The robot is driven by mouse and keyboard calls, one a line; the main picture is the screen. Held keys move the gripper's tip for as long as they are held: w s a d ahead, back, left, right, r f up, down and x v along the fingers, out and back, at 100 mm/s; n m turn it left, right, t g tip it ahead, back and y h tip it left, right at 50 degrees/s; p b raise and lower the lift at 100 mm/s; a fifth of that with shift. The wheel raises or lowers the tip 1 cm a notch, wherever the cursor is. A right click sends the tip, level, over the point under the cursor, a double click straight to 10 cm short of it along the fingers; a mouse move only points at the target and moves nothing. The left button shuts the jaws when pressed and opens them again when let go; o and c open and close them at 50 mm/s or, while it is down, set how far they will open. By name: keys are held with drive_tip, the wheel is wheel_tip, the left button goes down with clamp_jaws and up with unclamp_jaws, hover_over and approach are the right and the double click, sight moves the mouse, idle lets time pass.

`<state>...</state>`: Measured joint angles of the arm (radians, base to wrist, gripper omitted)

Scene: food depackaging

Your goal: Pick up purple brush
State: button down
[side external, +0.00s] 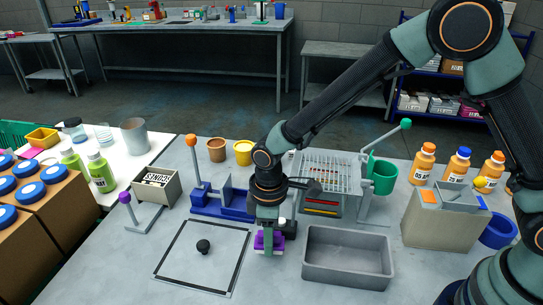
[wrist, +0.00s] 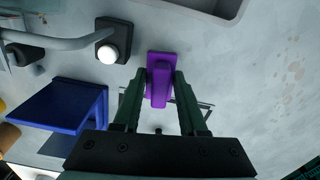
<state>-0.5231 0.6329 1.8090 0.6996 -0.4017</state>
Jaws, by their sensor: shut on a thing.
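The purple brush (side external: 277,240) is between the fingers of my gripper (side external: 268,238), just left of the grey tray, in the side external view. The wrist view shows the brush (wrist: 159,82) as a purple bar with a flat plate, gripped between two dark green fingers (wrist: 164,80). My gripper is shut on it and points down. The fingers hide part of the brush's sides. I cannot tell whether the brush touches the table.
A grey tray (side external: 348,277) stands right of my gripper. A black-framed square (side external: 180,268) with a black knob (side external: 203,246) lies to the left. A blue fixture (side external: 222,204) and a wire-rack machine (side external: 327,165) stand behind.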

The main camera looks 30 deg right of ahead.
wheel_tip(320, 180, up, 18)
idle(0.3)
